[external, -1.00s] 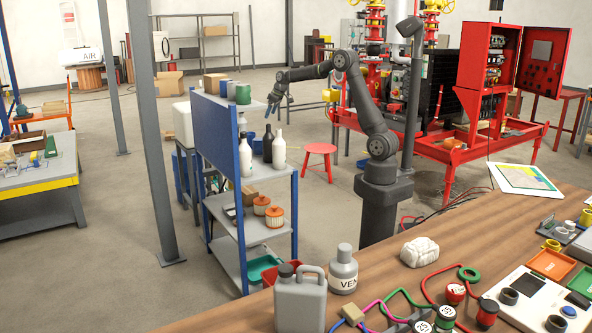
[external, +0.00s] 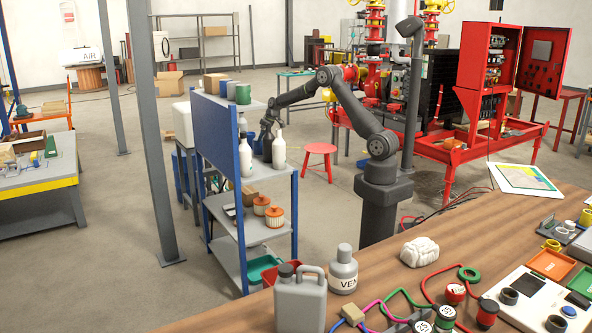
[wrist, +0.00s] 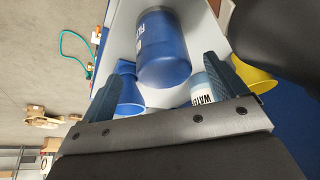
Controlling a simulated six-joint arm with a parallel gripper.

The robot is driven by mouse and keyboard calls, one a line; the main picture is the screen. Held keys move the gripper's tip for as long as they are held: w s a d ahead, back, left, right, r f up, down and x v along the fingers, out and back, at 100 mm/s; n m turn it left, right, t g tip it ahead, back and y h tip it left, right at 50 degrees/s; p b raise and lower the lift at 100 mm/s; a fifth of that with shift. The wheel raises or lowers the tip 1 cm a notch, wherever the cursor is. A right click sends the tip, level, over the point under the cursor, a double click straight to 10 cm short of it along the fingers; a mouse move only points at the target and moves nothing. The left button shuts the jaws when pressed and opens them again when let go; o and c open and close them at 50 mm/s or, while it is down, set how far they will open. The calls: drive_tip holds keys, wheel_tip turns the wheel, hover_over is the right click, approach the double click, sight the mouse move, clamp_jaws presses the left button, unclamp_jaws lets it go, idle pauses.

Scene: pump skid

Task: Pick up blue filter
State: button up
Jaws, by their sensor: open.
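The blue filter (wrist: 163,50) is a blue cylinder with white lettering and a dark end, on a pale shelf surface in the wrist view. My gripper (wrist: 161,70) is open, with one finger on each side of the filter's near end in the picture. I cannot tell whether the fingers touch it. In the external view my gripper (external: 266,142) is low over the shelf rack's middle level, among the bottles. The filter cannot be made out clearly there.
White bottles (external: 279,150) stand close to my gripper on the rack (external: 224,133). In the wrist view, a blue funnel (wrist: 130,98), a yellow funnel (wrist: 254,75) and a labelled bottle (wrist: 203,90) are near the fingers. Orange-topped filters (external: 274,216) sit on the lower shelf.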

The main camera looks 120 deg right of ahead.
sight(259, 147)
drive_tip(key=shift+w+x, duration=0.15)
drive_tip(key=shift+x, duration=1.2)
drive_tip(key=shift+w+x, duration=0.15)
drive_tip(key=shift+x, duration=1.25)
drive_tip(key=shift+d+r, duration=0.2)
drive_tip(key=c, duration=1.3)
